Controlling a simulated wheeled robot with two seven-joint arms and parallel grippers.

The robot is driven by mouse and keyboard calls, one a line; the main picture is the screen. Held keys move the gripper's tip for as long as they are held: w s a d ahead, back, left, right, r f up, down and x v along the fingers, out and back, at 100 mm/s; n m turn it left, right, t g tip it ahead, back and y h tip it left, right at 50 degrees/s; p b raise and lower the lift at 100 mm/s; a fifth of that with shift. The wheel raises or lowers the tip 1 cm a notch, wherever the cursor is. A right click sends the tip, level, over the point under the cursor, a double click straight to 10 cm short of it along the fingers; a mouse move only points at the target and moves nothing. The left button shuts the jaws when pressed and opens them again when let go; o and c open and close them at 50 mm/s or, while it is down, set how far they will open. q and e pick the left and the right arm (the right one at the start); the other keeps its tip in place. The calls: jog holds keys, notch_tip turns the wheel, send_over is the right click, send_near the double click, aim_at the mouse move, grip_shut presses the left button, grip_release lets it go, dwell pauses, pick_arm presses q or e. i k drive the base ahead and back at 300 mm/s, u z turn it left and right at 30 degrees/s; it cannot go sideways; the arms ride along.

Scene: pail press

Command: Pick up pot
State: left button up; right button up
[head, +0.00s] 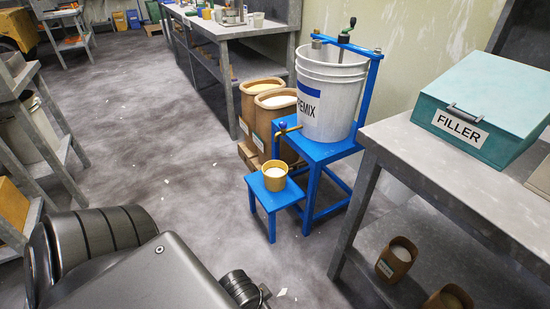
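A small yellow pot (275,178) with pale content stands upright on a low blue stool (262,194). Grey links of my arm fill the lower left of the head view. Neither of my grippers shows, and nothing is seen touching the pot.
A grey bench (447,170) at right carries a teal box (487,105) labelled FILLER, with brown tubs on its lower shelf. Brown bins (272,117) stand behind the stool. Shelving (30,150) is at left. The floor left of the stool is mostly clear.

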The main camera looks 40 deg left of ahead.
aim_at(274, 172)
jog(key=u, duration=1.95)
jog(key=i, duration=0.55)
jog(key=u, duration=0.65)
jog(key=i, duration=1.2)
jog(key=z, duration=0.7)
